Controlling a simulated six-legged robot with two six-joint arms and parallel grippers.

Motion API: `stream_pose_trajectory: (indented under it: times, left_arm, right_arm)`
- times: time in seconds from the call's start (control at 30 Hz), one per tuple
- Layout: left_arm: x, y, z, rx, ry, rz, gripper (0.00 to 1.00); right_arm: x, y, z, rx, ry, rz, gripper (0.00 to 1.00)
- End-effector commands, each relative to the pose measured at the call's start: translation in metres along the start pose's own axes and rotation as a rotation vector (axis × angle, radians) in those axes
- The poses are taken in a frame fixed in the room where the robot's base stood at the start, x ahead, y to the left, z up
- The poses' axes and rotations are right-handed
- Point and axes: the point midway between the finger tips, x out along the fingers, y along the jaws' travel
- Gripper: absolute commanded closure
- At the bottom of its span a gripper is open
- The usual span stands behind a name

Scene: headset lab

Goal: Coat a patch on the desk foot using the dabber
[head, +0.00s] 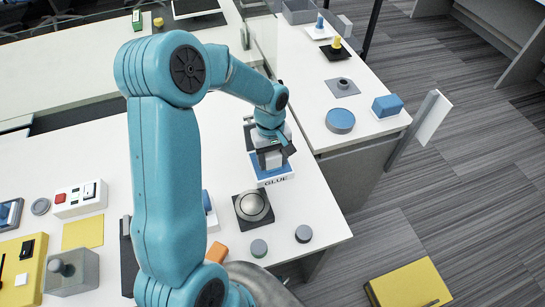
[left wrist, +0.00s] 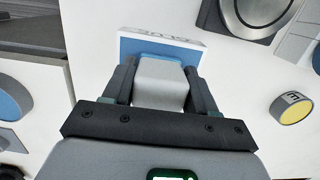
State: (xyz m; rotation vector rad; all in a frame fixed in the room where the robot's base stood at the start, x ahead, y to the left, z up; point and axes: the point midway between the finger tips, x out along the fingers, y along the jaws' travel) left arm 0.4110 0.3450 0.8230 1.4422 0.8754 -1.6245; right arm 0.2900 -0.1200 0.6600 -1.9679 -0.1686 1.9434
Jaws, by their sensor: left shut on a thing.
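My left gripper (head: 270,150) is shut on a pale grey block, which I take to be the dabber (left wrist: 160,84). The block sits between the two dark fingers in the left wrist view. It is over the white-and-blue box marked GLUE (head: 274,178), which also shows in the left wrist view (left wrist: 128,46). The block's lower end overlaps the blue top; I cannot tell whether they touch. A grey support panel (head: 362,178) stands under the right-hand table. I cannot tell whether it is the desk foot, and no coated patch is discernible. My right gripper is not in view.
A silver dome on a dark plate (head: 252,206) and small discs (head: 303,233) are near the glue box. The right table holds a blue disc (head: 340,121) and a blue block (head: 387,105). A white panel (head: 433,115) stands upright beside it. A yellow box (head: 408,285) lies on the floor.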

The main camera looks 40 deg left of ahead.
Motion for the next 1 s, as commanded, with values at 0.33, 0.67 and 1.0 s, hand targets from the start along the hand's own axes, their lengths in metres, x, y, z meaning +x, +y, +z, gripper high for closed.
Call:
stream_pose_trajectory:
  times: [0.33,0.67,1.0]
  left_arm:
    - [-0.027,0.000,0.004,0.000,-0.001,-0.001,0.67]
    - [-0.056,0.000,0.007,0.000,-0.001,-0.001,0.67]
    - [-0.069,0.000,0.009,0.000,-0.001,0.000,0.67]
  right_arm:
    - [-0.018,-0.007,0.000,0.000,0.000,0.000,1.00]
    - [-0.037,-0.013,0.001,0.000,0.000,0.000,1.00]
    - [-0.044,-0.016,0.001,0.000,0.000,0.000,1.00]
